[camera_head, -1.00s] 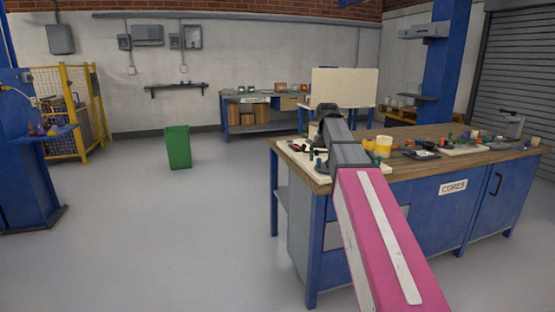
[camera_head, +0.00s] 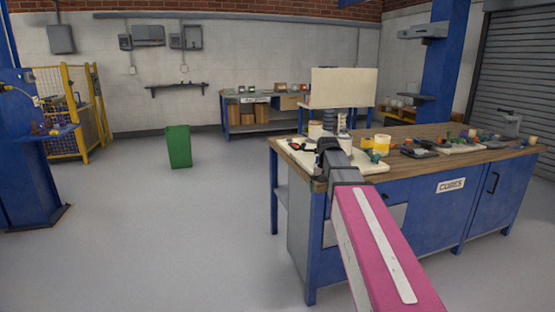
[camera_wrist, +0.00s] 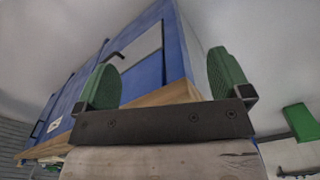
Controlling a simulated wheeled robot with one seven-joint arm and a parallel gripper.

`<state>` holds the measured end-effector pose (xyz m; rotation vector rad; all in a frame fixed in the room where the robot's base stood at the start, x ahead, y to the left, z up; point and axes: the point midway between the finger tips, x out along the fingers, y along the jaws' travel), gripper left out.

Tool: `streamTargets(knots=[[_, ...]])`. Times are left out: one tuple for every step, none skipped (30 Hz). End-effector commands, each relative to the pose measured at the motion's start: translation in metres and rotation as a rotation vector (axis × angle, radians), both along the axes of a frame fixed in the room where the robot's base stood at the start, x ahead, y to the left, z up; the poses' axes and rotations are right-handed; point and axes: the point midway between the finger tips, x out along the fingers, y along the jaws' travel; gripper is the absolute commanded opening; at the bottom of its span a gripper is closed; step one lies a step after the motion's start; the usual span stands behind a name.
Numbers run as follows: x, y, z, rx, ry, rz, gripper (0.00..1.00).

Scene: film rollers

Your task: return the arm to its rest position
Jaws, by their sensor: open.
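My arm shows in the head view as a pink link with a white stripe and a grey wrist, reaching to the near left corner of the workbench (camera_head: 430,170). The fingers are hidden behind the wrist in that view. In the wrist view my gripper (camera_wrist: 165,85) has two green fingers set wide apart with nothing between them. The blue side of the workbench and its wooden edge (camera_wrist: 170,95) lie beyond the fingers.
The bench top holds a pale board (camera_head: 372,166), a yellow roll (camera_head: 382,144), white cylinders and several small parts. A green bin (camera_head: 179,147) stands on the floor at left. The floor between bin and bench is clear.

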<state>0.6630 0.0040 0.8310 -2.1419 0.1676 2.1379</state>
Motion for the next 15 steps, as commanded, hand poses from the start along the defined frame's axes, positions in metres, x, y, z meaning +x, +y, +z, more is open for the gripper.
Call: streamTargets(knots=[[-0.013,0.0,-0.02,0.0,0.005,0.008,0.96],[-0.018,0.0,-0.031,0.0,0.004,0.014,0.96],[-0.025,-0.001,-0.046,0.0,0.005,0.021,0.96],[-0.03,-0.001,-0.057,0.0,0.005,0.026,0.96],[-0.036,-0.001,-0.068,0.0,0.005,0.031,0.96],[-0.043,-0.001,-0.082,0.0,0.005,0.039,0.96],[-0.049,-0.001,-0.092,0.0,0.004,0.045,0.96],[-0.055,-0.001,-0.102,0.0,0.004,0.05,0.96],[-0.063,-0.002,-0.115,0.0,0.003,0.057,0.96],[-0.07,-0.002,-0.125,0.0,0.004,0.062,0.96],[-0.076,-0.002,-0.134,0.0,0.003,0.068,0.96],[-0.085,-0.002,-0.147,0.0,0.004,0.076,0.96],[-0.091,-0.002,-0.155,0.0,0.003,0.081,0.96],[-0.098,-0.002,-0.164,0.0,0.004,0.086,0.96],[-0.107,-0.002,-0.176,0.0,0.002,0.094,0.96]])
